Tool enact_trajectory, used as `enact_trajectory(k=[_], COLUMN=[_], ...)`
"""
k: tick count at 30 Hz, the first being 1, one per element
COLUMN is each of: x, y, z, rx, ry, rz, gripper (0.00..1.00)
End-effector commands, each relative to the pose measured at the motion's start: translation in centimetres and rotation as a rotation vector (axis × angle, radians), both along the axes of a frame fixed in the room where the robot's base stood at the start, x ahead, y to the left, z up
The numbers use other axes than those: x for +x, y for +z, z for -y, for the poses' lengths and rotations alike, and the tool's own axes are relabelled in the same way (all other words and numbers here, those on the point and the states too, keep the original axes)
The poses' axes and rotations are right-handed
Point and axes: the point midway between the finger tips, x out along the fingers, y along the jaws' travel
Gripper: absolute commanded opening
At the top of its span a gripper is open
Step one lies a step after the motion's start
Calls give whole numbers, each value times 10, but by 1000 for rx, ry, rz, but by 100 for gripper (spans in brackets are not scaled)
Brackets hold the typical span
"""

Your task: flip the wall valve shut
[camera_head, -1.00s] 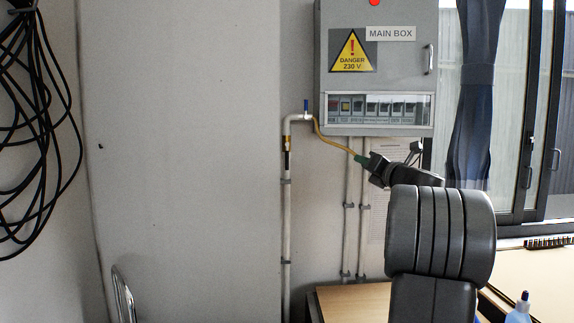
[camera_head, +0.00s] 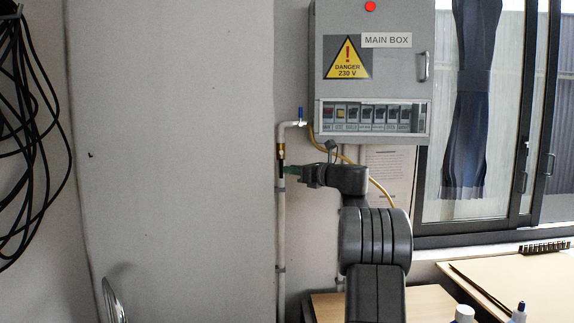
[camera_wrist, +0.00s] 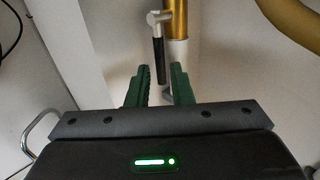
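The wall valve is a brass body (camera_head: 281,151) on a white vertical pipe, with a dark lever. In the wrist view, the brass body (camera_wrist: 176,18) is at the top, and its black lever (camera_wrist: 158,48) hangs down beside the pipe from a grey pivot. My gripper (camera_wrist: 160,78) is open, its two green fingers apart and pointing toward the lever's lower end. I cannot tell whether they touch it. In the head view my gripper (camera_head: 288,171) is at the pipe just below the brass body, partly covering the lever.
A blue-handled tap (camera_head: 301,114) sits above, with a yellow hose (camera_head: 380,191) passing behind my arm. The grey main box (camera_head: 376,75) hangs to the upper right. A wooden table (camera_head: 328,305) is below. Black cables (camera_head: 32,140) hang at far left.

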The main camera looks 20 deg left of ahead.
Motion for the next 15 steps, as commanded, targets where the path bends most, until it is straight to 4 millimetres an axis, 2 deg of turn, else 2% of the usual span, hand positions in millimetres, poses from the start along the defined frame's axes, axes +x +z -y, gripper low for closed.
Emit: enact_trajectory(k=[1,6,15], x=[3,8,10], y=[1,0,0], z=[-9,-24,-29], rx=[-1,0,0], ry=[3,1,-1], rz=[-1,-1,0], gripper=[20,20,20])
